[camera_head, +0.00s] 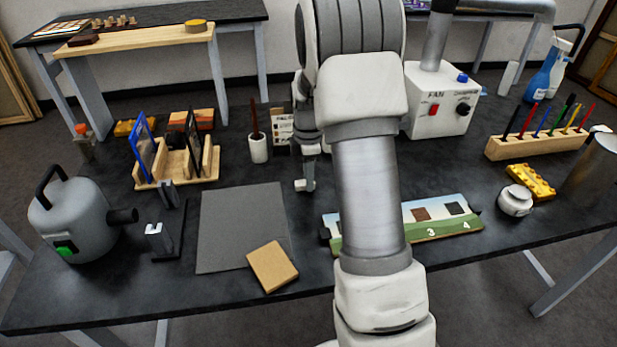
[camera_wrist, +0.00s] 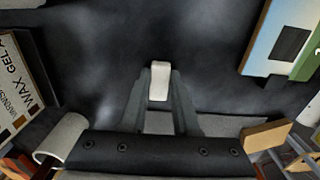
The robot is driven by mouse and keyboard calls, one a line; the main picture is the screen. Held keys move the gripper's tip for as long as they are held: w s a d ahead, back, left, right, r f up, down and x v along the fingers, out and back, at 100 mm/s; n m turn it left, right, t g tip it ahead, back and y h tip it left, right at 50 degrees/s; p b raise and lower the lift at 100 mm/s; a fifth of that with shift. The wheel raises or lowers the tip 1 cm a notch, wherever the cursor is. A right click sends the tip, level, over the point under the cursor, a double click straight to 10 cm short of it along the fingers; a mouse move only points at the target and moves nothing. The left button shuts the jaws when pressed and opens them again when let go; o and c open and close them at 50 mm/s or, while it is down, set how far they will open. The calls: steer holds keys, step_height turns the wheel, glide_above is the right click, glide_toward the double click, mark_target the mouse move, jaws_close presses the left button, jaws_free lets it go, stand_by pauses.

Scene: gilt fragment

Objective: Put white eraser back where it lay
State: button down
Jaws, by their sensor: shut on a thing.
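The white eraser (camera_wrist: 160,80) is between the fingertips of my gripper (camera_wrist: 159,98) in the wrist view, its far end sticking out past them. In the head view my gripper (camera_head: 307,172) hangs beside my arm, with the white eraser (camera_head: 304,185) at its tip. It is between the grey mat (camera_head: 225,215) on the left and the painted panel (camera_head: 440,230) on the right. The gripper is shut on the eraser. I cannot tell whether the eraser touches the table. My arm hides part of the panel.
A tan block (camera_head: 272,266) lies across the mat's near edge. A white cup with a brush (camera_head: 258,148) and a wax gel box (camera_wrist: 18,85) stand behind the gripper. A wooden rack (camera_head: 178,168) is left, a fan box (camera_head: 440,105) back right. Bare dark tabletop surrounds the eraser.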

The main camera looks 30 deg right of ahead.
steer(key=shift+f, duration=0.25)
steer(key=c, duration=0.7)
jaws_free()
steer(key=shift+r, duration=0.1)
steer(key=shift+o, duration=0.2)
steer(key=shift+r, duration=0.1)
